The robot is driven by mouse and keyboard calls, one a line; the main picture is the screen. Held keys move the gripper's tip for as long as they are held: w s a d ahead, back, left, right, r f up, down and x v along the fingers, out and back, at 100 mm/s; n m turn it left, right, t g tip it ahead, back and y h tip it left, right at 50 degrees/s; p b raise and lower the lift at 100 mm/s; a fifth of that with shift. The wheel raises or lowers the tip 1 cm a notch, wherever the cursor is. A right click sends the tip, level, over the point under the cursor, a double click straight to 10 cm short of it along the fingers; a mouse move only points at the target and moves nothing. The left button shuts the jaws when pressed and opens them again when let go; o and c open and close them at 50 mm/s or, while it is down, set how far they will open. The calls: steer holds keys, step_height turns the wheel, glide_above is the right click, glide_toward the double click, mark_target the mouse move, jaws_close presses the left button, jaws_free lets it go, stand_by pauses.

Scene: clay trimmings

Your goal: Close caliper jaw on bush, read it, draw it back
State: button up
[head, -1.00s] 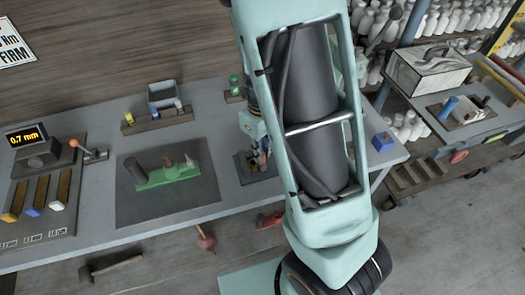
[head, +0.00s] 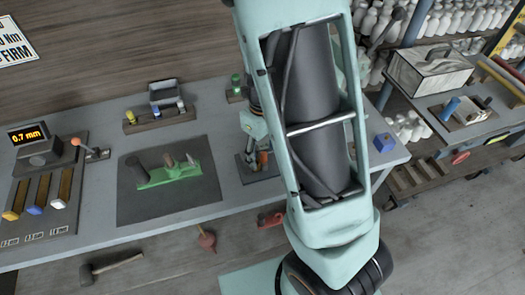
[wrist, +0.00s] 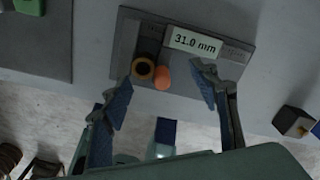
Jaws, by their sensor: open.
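The caliper stand (wrist: 232,62) is a dark plate at the top of the wrist view, with a pale readout (wrist: 193,42) showing 31.0 mm. The bush (wrist: 143,68), a dark ring with a brownish rim, sits on it. An orange rounded knob (wrist: 163,78), apparently the jaw's handle, is right beside the bush; I cannot tell whether the jaw touches it. My gripper (wrist: 162,75) is open, one finger left and one right of bush and knob, with gaps to both. In the head view the caliper (head: 259,170) is partly hidden by my arm.
A dark mat (head: 205,195) with a green fixture (head: 168,178) lies left of the caliper. Further left are a 0.7 mm display (head: 28,133) and an orange-knobbed lever (head: 90,150). A blue block (head: 383,142) stands to the right. Bench top is clear between them.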

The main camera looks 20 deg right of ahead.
steer(key=shift+r+p, duration=3.05)
steer(key=shift+p, duration=0.15)
steer(key=shift+r+p, duration=0.3)
steer(key=shift+r, duration=0.7)
steer(key=shift+f, duration=0.1)
